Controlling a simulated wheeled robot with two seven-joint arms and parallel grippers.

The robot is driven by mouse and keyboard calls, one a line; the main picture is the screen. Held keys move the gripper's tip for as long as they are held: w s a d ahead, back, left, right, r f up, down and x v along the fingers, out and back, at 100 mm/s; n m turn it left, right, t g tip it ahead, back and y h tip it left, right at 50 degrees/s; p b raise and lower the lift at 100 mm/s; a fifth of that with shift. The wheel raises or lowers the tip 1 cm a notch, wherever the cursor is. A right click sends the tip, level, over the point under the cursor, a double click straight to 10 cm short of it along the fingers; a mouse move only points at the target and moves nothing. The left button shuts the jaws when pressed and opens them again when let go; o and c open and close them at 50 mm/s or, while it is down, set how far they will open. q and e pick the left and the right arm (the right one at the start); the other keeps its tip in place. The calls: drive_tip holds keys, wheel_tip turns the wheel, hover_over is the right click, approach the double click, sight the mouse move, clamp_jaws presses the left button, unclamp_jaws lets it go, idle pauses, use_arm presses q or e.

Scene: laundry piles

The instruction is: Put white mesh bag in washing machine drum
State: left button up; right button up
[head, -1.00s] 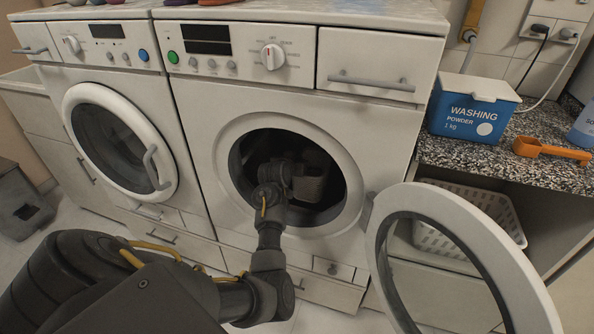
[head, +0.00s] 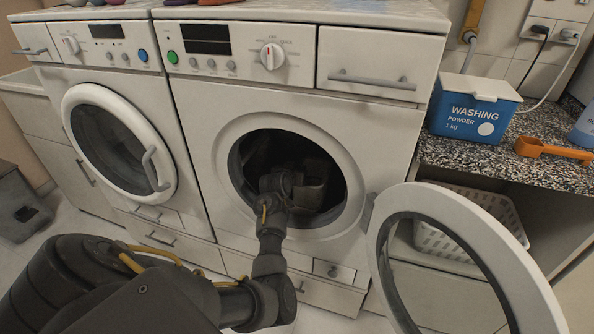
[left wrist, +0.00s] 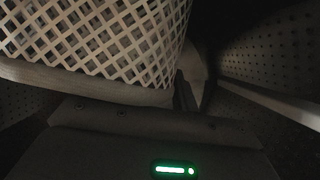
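My left gripper (head: 290,190) reaches through the open round door of the right-hand washing machine (head: 365,120) into its dark drum (head: 338,190). A pale, dim shape, probably the white mesh bag (head: 314,180), is inside the drum, right beside the gripper. In the left wrist view the white mesh bag (left wrist: 95,40) is a pale lattice with a lighter lower edge, filling the upper left, close to the gripper. The perforated drum wall (left wrist: 275,65) shows on the right. The fingertips are dark and partly hidden; their grip cannot be made out. My right gripper is out of view.
The machine's open door (head: 535,290) hangs out at the lower right. A closed washing machine (head: 185,175) stands to the left. A blue washing powder box (head: 470,120) and an orange scoop (head: 550,150) stand on the speckled counter, above a white basket (head: 430,240).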

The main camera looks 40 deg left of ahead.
use_arm(q)
drive_tip(key=shift+r, duration=0.25)
drive_tip(key=p+v, duration=0.3)
drive_tip(key=v, duration=0.9)
drive_tip(key=s+d+f+m+g+h, duration=0.2)
drive_tip(key=s+d+f+m+g, duration=0.2)
drive_tip(key=s+d+f, duration=0.8)
drive_tip(key=s+d+f+m+g+h, duration=0.1)
drive_tip(key=s+d+f+g, duration=0.2)
drive_tip(key=s, duration=0.6)
drive_tip(key=s+d+f+m+g+h, duration=0.1)
drive_tip(key=s+d+f+g, duration=0.1)
drive_tip(key=s+d+f, duration=0.5)
drive_tip(key=s, duration=0.3)
drive_tip(key=shift+s+d+f+g, duration=0.2)
drive_tip(key=shift+f+g, duration=0.05)
drive_tip(key=shift+g, duration=0.15)
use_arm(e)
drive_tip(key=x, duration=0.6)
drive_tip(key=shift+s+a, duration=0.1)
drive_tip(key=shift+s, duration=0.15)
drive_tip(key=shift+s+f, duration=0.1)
